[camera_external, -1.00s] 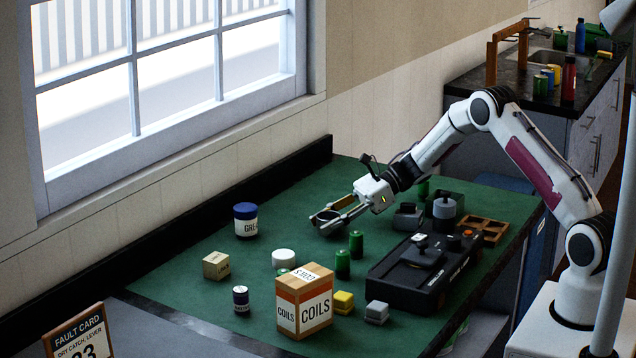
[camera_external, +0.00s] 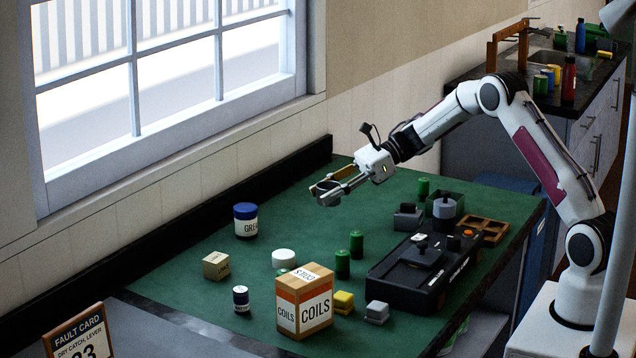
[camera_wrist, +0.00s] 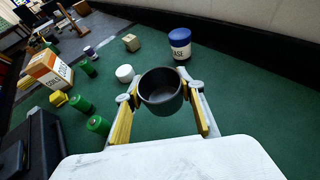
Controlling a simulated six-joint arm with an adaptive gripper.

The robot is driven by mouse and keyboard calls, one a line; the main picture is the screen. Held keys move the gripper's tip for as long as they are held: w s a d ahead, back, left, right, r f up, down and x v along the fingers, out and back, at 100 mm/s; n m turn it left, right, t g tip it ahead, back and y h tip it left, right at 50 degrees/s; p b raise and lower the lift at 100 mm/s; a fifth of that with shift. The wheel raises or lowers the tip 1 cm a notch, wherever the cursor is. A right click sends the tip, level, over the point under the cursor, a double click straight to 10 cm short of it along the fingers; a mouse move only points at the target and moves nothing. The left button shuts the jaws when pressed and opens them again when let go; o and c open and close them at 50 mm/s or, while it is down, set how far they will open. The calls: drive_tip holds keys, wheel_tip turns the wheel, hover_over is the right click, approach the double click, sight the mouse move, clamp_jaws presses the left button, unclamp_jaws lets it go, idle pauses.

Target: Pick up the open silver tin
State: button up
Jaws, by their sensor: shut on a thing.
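The open silver tin (camera_wrist: 161,97) is a round, dark grey, empty-looking cup seen from above in the wrist view. My gripper (camera_wrist: 163,90) is shut on it, with one finger at each side of its wall. In the external view the tin (camera_external: 327,194) sits upright between the fingertips of my gripper (camera_external: 330,188). It is held above the green mat, clear of the surface.
A blue-lidded grease tub (camera_external: 246,220), a white disc (camera_external: 284,258), green cylinders (camera_external: 343,264) and a coils box (camera_external: 304,300) stand on the green table (camera_external: 210,300). A black lever unit (camera_external: 425,270) lies to the right. The window wall runs behind.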

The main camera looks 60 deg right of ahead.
drive_tip(key=shift+r, duration=1.1)
